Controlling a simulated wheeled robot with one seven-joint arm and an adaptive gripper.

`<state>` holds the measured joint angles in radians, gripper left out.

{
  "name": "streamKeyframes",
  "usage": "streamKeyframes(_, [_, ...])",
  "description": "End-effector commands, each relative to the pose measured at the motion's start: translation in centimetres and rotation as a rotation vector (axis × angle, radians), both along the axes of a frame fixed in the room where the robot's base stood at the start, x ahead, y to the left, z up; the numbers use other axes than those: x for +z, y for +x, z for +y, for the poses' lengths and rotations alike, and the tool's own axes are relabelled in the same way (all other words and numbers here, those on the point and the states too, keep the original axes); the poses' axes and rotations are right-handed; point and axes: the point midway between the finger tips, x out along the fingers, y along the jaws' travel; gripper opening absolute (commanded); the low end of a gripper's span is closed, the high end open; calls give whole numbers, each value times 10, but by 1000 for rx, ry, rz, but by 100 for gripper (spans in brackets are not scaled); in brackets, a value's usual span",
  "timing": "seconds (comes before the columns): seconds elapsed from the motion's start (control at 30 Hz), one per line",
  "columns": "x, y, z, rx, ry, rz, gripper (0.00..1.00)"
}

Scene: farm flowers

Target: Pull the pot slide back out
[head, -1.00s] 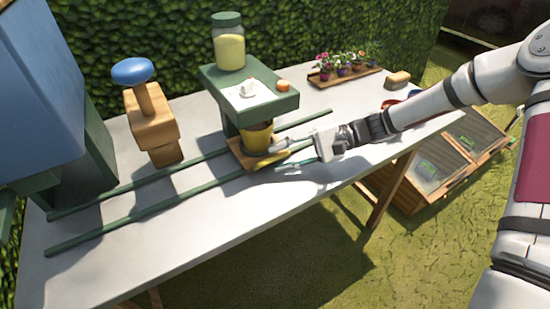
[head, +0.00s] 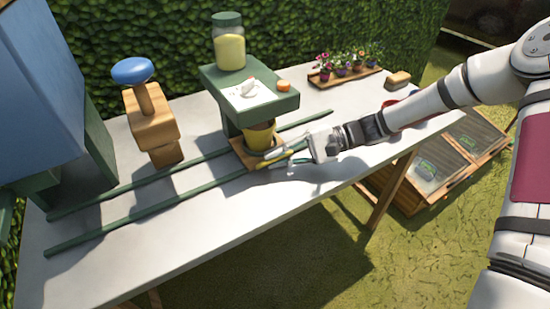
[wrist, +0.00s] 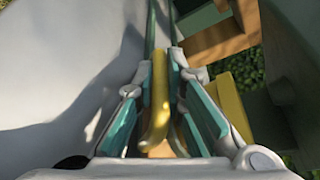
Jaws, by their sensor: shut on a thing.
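The pot slide is a small wooden carriage (head: 238,149) on two green rails (head: 120,212), under the front of a green stand. A yellow pot (head: 260,137) stands upright on it, and yellow also shows at the right in the wrist view (wrist: 232,104). A yellow handle (head: 276,156) sticks out from the slide toward my arm. My gripper (head: 290,158) is shut on this handle. In the wrist view the handle (wrist: 158,100) lies between the teal finger pads. The far end of the handle is partly hidden.
The green stand (head: 262,98) carries a jar (head: 229,45), a white card and a small orange item. A wooden post with a blue knob (head: 132,71) stands left, near a blue hopper (head: 35,80). The rails run clear between the post and the slide. Potted flowers (head: 342,66) stand at the back.

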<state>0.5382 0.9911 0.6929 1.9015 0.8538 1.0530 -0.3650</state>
Motion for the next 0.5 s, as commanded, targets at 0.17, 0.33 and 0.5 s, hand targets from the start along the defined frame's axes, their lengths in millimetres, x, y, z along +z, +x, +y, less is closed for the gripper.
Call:
streamKeyframes(0.17, [-2,25,-35,-5,0,-5,0])
streamKeyframes(0.33, [-2,43,-62,-4,-1,-3,0])
streamKeyframes(0.5, [-1,47,-70,-2,-1,-1,0])
